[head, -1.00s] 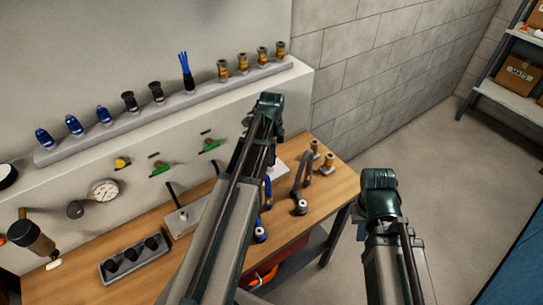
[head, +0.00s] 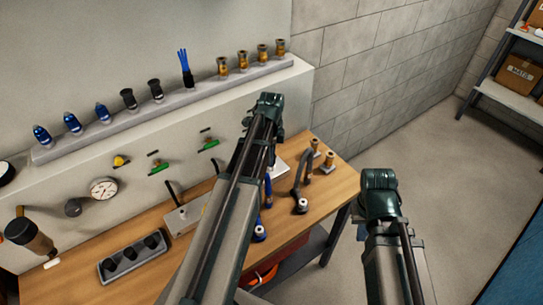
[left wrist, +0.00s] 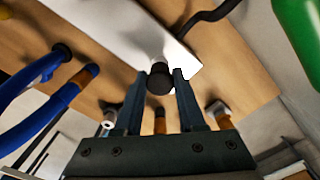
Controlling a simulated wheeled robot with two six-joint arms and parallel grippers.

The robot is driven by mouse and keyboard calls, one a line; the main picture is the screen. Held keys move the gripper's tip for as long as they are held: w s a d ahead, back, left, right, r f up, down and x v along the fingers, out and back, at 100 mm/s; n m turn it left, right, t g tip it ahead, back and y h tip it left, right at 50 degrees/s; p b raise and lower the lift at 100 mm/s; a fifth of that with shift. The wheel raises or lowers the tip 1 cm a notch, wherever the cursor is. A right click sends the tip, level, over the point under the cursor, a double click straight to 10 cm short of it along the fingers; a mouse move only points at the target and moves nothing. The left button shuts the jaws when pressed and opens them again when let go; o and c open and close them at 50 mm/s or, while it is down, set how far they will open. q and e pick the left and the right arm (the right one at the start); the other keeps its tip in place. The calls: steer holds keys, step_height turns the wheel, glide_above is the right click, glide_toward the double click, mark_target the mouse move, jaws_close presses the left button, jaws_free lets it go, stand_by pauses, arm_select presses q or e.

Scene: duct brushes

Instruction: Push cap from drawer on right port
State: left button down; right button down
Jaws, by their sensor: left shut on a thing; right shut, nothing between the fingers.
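In the left wrist view, my left gripper (left wrist: 160,82) is shut on a dark round cap (left wrist: 159,80). The cap is at a pale stub, the port (left wrist: 158,64), at the edge of a white plate (left wrist: 115,22). I cannot tell if the cap is seated on the port or only touching it. In the head view, my left arm covers most of the plate (head: 284,163), and the cap is hidden. My right gripper (head: 380,182) is over the floor beside the table, empty, its fingertips hard to see.
Brass fittings (head: 328,163) and a dark hose (head: 300,190) stand on the wooden table (head: 340,184) right of my left arm. A grey holder (head: 133,258) with dark cups is at the table's left. Fittings line the ledge (head: 205,95). An orange thing (head: 262,276) lies below.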

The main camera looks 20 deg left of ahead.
arm_select(q)
steer(key=shift+c, duration=2.1)
jaws_free()
steer(key=shift+r, duration=0.15)
step_height(320, 180, up, 14)
steer(key=p, duration=1.4)
steer(key=shift+f, duration=0.25)
